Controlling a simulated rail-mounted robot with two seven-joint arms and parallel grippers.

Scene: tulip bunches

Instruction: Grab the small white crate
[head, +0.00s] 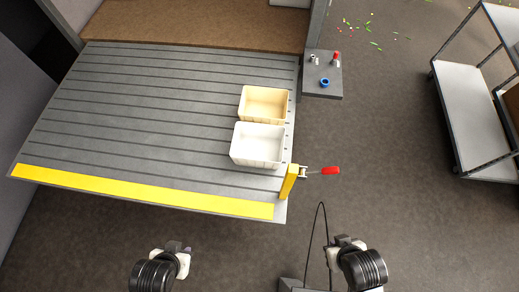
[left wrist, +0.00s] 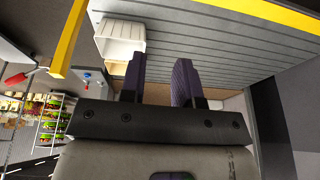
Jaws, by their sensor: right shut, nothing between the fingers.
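The small white crate (head: 256,161) stands upright near the right edge of the grey slatted table (head: 130,120), and looks empty. It also shows in the left wrist view (left wrist: 118,29), beyond my fingers. My left gripper (head: 184,262) is below the table's front edge in the head view, well apart from the crate. In the left wrist view its two dark fingers (left wrist: 160,78) are spread with nothing between them. My right gripper (head: 345,242) is to the right, off the table, shut and empty.
A cream crate (head: 265,115) stands directly behind the white one. A yellow post (head: 289,182) with a red-handled clamp (head: 330,171) rises at the table's front right corner, near the white crate. A yellow strip (head: 140,192) marks the front edge. The table's left is clear.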

